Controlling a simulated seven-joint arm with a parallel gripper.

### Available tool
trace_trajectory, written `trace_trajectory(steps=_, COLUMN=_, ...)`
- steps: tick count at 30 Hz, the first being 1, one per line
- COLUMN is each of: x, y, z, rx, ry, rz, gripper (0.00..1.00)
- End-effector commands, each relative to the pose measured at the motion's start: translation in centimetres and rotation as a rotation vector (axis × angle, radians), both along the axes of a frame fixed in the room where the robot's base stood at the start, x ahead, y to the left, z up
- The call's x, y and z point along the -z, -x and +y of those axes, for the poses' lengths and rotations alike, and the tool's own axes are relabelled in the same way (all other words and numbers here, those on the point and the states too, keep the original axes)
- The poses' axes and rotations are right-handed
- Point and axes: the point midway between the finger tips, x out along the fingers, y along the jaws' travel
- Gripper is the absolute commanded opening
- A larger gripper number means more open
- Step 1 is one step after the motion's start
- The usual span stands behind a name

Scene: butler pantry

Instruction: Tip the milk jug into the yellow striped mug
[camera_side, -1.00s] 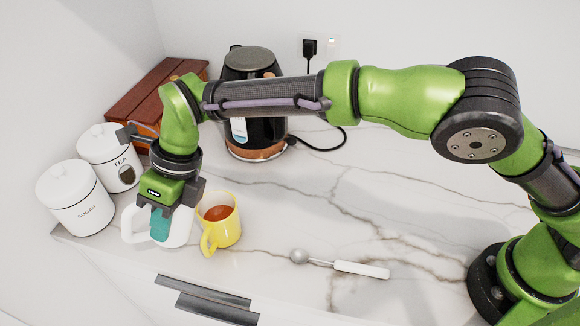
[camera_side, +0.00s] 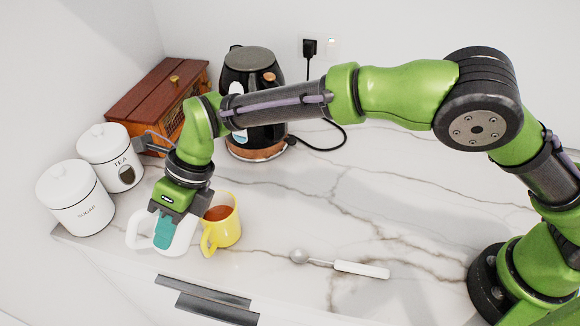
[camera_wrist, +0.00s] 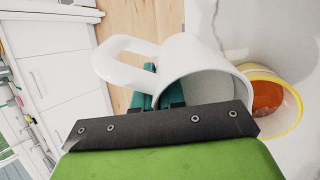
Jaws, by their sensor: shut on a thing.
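The white milk jug (camera_side: 180,237) is at the front left of the counter, its handle toward the left. My gripper (camera_side: 163,232) is shut on it, with teal fingers against its body. In the wrist view the jug (camera_wrist: 190,60) shows its open mouth and handle, and the fingers (camera_wrist: 150,88) lie beside the handle; the milk inside is hard to make out. The yellow mug (camera_side: 223,233) stands upright just right of the jug, with reddish-brown liquid in it. It also shows in the wrist view (camera_wrist: 290,112). I cannot tell whether jug and mug touch.
White sugar (camera_side: 75,200) and tea (camera_side: 112,160) canisters stand at the left. A wooden box (camera_side: 160,90) and a black kettle (camera_side: 250,75) are behind. A white-handled spoon (camera_side: 345,266) lies to the right. The counter's middle right is clear.

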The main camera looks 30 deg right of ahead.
Motion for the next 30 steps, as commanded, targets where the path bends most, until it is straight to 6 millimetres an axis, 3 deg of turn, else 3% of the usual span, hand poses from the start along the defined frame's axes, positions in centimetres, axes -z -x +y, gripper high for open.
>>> trace_trajectory(steps=15, x=-1.1, y=-0.1, z=-0.2, rx=0.003, ry=-0.202, rz=0.049, gripper=0.00)
trace_trajectory(steps=30, x=-1.3, y=-0.1, z=-0.2, rx=0.001, ry=-0.226, rz=0.054, gripper=0.00)
